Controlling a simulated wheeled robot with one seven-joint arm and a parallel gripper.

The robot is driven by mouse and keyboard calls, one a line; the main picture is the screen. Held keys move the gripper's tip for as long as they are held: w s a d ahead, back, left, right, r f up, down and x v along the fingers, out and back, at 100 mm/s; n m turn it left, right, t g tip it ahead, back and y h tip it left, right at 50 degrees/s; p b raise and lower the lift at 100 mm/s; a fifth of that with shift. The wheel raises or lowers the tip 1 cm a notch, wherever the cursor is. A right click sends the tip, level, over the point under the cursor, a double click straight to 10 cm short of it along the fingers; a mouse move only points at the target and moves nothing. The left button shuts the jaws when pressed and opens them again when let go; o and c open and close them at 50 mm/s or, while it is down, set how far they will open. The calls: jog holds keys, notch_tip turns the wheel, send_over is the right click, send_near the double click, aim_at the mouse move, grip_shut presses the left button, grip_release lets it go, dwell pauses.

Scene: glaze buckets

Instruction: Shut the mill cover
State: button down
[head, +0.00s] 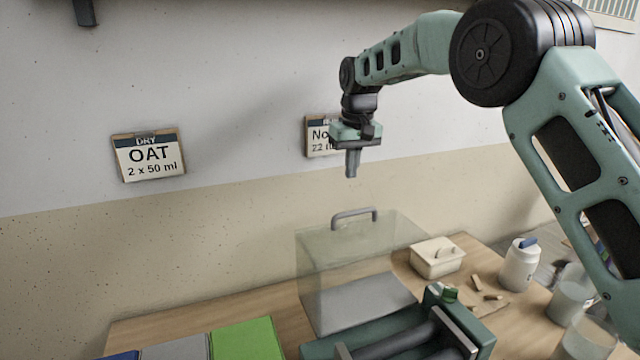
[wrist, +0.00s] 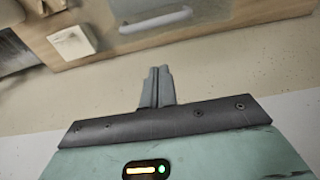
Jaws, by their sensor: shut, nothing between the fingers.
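The clear mill cover (head: 318,265), a see-through box with a grey handle (head: 354,217) on top, stands behind the green mill (head: 330,345) with its dark rollers. It looks raised off the rollers; how it joins the mill is hard to tell. My gripper (head: 351,170) is shut and empty, pointing down in the air above the handle and apart from it. In the wrist view my shut fingers (wrist: 157,75) point toward the grey handle (wrist: 156,20), with a gap between them.
A cream lidded box (head: 437,260) sits right of the cover, with small tan pieces (head: 477,284) near it. A white jar with a blue top (head: 520,265) and clear containers (head: 570,300) stand at right. Green (head: 247,340) and grey flat items lie at left. The wall is behind.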

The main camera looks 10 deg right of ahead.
jog(key=w, duration=0.1)
jog(key=p, duration=0.5)
send_over(351, 220)
jog(key=f, duration=0.8)
jog(key=shift+w+f, duration=0.3)
jog(key=shift+w, duration=0.1)
jog(key=shift+s+d, duration=0.1)
jog(key=shift+s, duration=0.55)
jog(key=shift+s, duration=0.1)
